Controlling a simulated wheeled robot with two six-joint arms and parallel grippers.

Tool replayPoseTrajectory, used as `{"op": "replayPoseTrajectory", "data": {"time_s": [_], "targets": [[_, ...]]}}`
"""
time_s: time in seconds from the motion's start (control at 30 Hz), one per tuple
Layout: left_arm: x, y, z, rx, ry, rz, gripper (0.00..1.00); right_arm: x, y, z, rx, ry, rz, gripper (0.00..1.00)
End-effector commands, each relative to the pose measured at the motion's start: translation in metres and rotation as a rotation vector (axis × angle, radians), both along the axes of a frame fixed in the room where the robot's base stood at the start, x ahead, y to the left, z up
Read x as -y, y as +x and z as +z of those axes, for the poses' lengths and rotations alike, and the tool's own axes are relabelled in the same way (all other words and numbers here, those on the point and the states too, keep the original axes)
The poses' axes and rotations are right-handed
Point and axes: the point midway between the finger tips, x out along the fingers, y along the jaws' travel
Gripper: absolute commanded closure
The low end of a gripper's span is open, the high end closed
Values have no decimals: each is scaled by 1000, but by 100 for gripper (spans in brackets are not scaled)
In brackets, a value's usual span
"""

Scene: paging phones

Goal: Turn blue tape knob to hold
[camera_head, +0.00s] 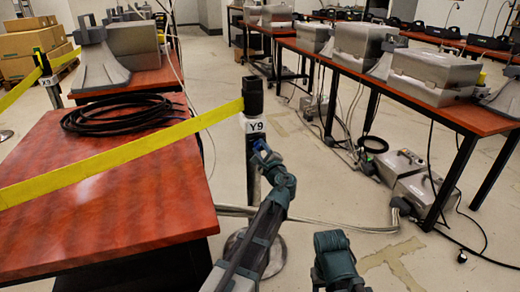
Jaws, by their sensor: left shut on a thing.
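A barrier post marked Y9 (254,126) stands upright right of the near red table, on a round base. Its black head (253,98) holds the end of a yellow tape (110,162) that runs to the left. A small blue knob (259,146) shows just below the label, at the tips of my left gripper (262,154). The left gripper is shut on the knob, whose marks and setting are too small to read. My right arm is low in the picture, right of the left arm; its gripper does not show.
The red table (100,205) is close on the left, with a coiled black cable (120,112) on it. A long table of grey machines (435,75) runs along the right. Grey boxes (400,165) and loose cables lie on the floor. Open floor lies between.

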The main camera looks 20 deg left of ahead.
Motion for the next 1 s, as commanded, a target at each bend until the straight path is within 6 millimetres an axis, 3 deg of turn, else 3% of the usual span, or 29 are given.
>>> {"op": "replayPoseTrajectory", "data": {"time_s": [0.4, 0.97, 1.0], "targets": [[1, -1, -1, -92, 134, -2, 100, 0, 0, 0, 0, 0, 0, 44], [1, -1, -1, -104, 152, -2, 100, 0, 0, -1, 0, 0, 0, 44], [1, -1, -1, -104, 152, -2, 55, 0, 0, -1, 0, 0, 0, 44]]}}
